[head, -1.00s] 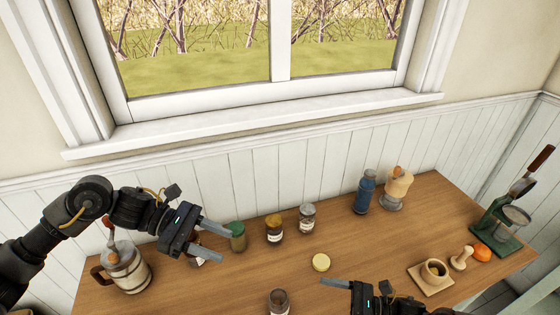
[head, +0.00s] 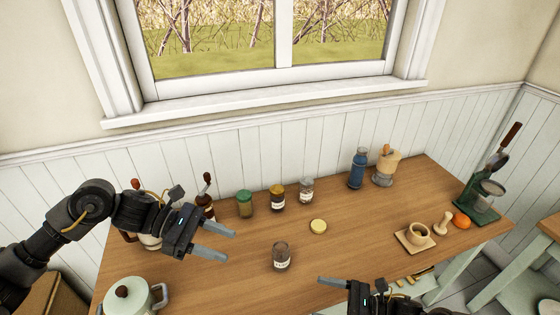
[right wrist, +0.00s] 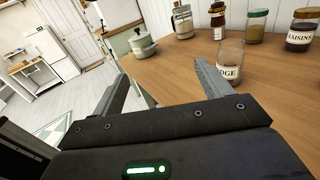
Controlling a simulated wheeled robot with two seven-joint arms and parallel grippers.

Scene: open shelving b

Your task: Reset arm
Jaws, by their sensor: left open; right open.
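My left gripper (head: 217,241) is in the head view, open and empty, above the left part of the wooden table (head: 345,240). An open glass jar with a label (head: 281,258) stands on the table between the two grippers, touching neither. It also shows in the right wrist view (right wrist: 230,62), beyond a finger.
A round yellow lid (head: 318,226) lies beyond the jar. Jars (head: 277,198), a blue bottle (head: 357,170) and a grinder (head: 385,167) stand along the back. A pale pot (head: 133,298) is front left.

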